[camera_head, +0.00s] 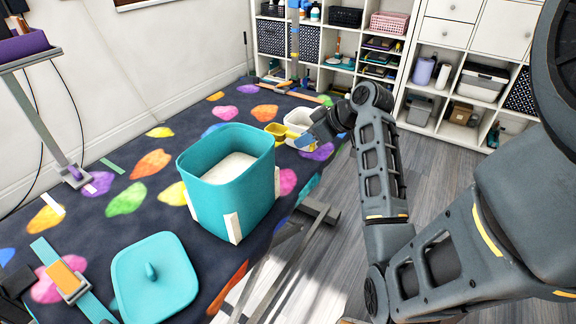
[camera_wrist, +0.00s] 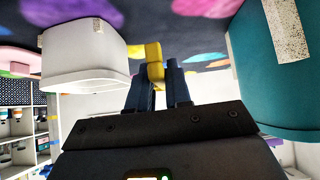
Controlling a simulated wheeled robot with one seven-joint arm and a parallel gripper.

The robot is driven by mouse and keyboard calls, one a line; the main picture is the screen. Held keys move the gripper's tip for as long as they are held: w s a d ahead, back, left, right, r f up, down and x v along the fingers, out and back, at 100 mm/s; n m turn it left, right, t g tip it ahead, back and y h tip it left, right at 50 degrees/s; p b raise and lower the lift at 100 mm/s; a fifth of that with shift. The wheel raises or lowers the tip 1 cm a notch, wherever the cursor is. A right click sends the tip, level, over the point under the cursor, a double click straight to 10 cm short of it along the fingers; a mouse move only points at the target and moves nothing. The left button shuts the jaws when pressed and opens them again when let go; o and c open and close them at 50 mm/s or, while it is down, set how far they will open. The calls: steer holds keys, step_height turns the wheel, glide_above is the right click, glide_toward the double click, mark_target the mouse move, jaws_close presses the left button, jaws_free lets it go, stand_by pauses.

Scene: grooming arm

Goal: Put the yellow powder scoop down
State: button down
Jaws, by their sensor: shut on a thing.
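The yellow powder scoop (camera_head: 277,129) is at the far part of the dark spotted mat, beside a white tub (camera_head: 298,118). My gripper (camera_head: 304,141) is shut on it. In the wrist view the scoop's yellow handle (camera_wrist: 154,66) sits between the two dark fingertips (camera_wrist: 158,88). The wrist view shows the white tub (camera_wrist: 85,58) to the left of the fingers and the teal bin (camera_wrist: 283,75) to the right. Whether the scoop touches the mat or the tub I cannot tell.
The open teal bin (camera_head: 248,204) holds white powder and stands nearer on the mat (camera_head: 110,235). Its teal lid (camera_head: 155,285) lies in front. A strap with an orange piece (camera_head: 66,278) lies at the left. Shelves (camera_head: 430,75) stand at the back.

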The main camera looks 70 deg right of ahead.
mark_target(292, 175)
steer(key=a+f, duration=0.1)
steer(key=w+a+f, duration=0.1)
steer(key=w+a, duration=0.1)
steer(key=shift+w+a+f, duration=0.25)
steer(key=shift+a+f, duration=0.1)
steer(key=shift+f, duration=2.05)
steer(key=shift+f, duration=0.15)
steer(key=c, duration=1.1)
jaws_free()
steer(key=shift+o, duration=0.2)
